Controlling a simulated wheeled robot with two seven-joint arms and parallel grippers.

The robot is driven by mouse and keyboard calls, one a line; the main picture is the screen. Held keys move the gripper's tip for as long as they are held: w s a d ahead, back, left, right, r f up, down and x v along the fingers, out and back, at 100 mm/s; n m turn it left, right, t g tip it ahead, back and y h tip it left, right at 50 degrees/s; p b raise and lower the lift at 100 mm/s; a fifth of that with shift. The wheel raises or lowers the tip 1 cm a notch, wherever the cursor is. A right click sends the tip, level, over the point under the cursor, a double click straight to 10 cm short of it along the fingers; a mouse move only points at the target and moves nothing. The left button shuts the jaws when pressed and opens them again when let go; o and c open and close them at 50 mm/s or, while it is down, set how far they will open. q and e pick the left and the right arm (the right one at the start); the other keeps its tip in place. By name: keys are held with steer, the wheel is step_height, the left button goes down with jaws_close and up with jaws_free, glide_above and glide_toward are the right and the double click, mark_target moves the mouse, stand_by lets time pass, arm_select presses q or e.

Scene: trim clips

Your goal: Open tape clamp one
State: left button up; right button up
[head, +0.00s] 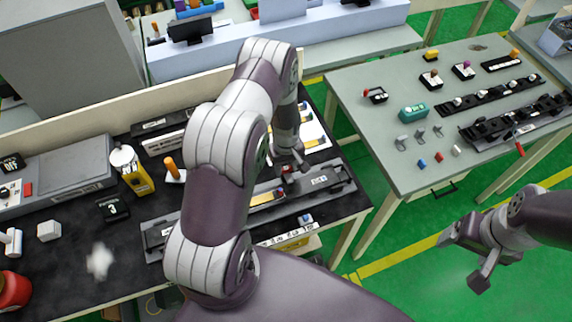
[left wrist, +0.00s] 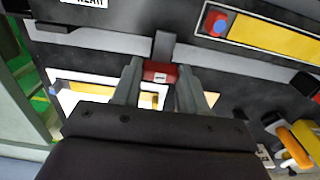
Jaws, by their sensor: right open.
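My left gripper (head: 288,166) reaches down to the long grey fixture (head: 268,200) on the black bench. In the left wrist view my left gripper (left wrist: 159,82) has a red clamp piece (left wrist: 160,73) with a small white label between its fingers. The fingers sit against both sides of the piece, beside a dark upright post (left wrist: 164,45). The label is too small to read, and the arm hides part of the fixture in the head view. My right gripper (head: 466,258) is open and empty over the green floor.
A yellow strip with a red-and-blue piece (left wrist: 217,23) lies close by in the left wrist view. A yellow bottle (head: 133,172) and a black block marked 3 (head: 112,208) stand left of my arm. A grey table (head: 385,135) with clips and rails is at the right.

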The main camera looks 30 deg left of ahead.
arm_select(q)
steer(key=shift+m+b, duration=0.3)
steer(key=shift+m, duration=0.1)
steer(key=shift+f+m+b, duration=0.15)
steer(key=shift+m+b, duration=0.45)
steer(key=shift+m, duration=0.3)
steer(key=m+b, duration=0.2)
steer(key=m, duration=0.2)
steer(key=shift+m, duration=0.3)
steer(key=m+b, duration=0.1)
steer(key=m, duration=0.3)
steer(key=shift+b, duration=0.3)
steer(key=shift+m+b, duration=0.45)
steer(key=shift+m, duration=1.35)
steer(key=shift+r+m, duration=0.2)
steer(key=shift+m, duration=0.1)
steer(key=o, duration=1.1)
steer(key=shift+c, duration=0.2)
